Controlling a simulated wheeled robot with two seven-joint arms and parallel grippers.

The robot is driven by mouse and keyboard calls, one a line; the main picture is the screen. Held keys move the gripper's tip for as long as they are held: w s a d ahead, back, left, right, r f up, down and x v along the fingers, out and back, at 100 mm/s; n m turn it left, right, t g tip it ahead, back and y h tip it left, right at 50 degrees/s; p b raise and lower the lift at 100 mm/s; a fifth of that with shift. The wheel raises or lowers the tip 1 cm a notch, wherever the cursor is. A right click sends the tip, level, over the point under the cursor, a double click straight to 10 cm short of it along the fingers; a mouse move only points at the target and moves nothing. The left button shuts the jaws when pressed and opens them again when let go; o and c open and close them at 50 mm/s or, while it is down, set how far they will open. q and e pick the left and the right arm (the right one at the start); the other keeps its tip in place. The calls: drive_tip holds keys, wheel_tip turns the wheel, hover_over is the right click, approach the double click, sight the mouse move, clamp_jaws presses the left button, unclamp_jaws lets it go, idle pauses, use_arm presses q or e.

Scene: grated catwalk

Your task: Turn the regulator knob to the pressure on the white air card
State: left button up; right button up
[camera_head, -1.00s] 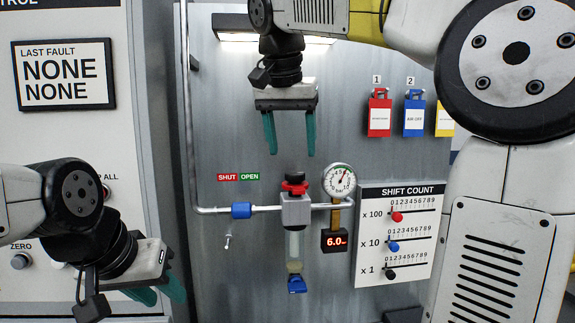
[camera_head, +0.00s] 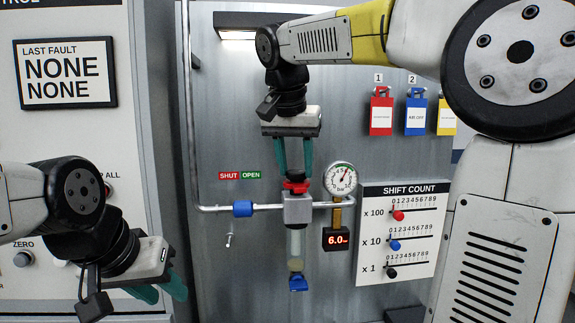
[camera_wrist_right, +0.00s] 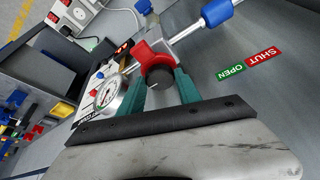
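The regulator (camera_head: 297,208) is a grey block on the pipe with a red collar (camera_head: 296,187) and a black knob on top. The black knob (camera_wrist_right: 159,78) shows clearly in the right wrist view. My right gripper (camera_head: 294,172) is above the regulator, its teal fingers on either side of the knob and spread, with small gaps apparent. The round gauge (camera_head: 340,179) is right of the regulator; the red display (camera_head: 336,239) below it reads 6.0. My left gripper (camera_head: 160,292) is open and empty at the lower left. I cannot identify a white air card.
Red (camera_head: 381,112), blue (camera_head: 416,115) and yellow (camera_head: 447,118) tags with white labels hang at the upper right. A shift count board (camera_head: 398,232) is right of the gauge. A blue valve (camera_head: 243,209) sits on the pipe at left, below a SHUT/OPEN label (camera_head: 240,176).

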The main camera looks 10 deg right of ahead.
drive_tip(key=shift+n, duration=0.3)
clamp_jaws()
drive_tip(key=n, duration=0.1)
drive_tip(key=n+y, duration=0.1)
drive_tip(key=n, duration=0.1)
drive_tip(key=shift+d+t+y, duration=0.25)
drive_tip(key=shift+t+y, duration=0.05)
drive_tip(key=n+y, duration=0.1)
drive_tip(key=n, duration=0.3)
drive_tip(key=shift+d+n+y, duration=0.2)
drive_tip(key=shift+n+y, duration=0.2)
drive_tip(key=n+g+y, duration=0.1)
drive_tip(key=n, duration=0.2)
drive_tip(key=shift+w+d+n, duration=0.1)
drive_tip(key=shift+w+n, duration=0.05)
drive_tip(key=shift+n, duration=0.25)
drive_tip(key=n+g+y, duration=0.1)
drive_tip(key=n, duration=0.3)
drive_tip(key=shift+w+d, duration=0.15)
drive_tip(key=n+g, duration=0.1)
drive_tip(key=n, duration=0.1)
drive_tip(key=n+g+y, duration=0.1)
drive_tip(key=n, duration=0.2)
drive_tip(key=shift+w, duration=0.2)
drive_tip(key=n+g, duration=0.1)
drive_tip(key=n, duration=0.1)
drive_tip(key=n+g, duration=0.1)
drive_tip(key=n, duration=0.2)
drive_tip(key=shift+w, duration=0.2)
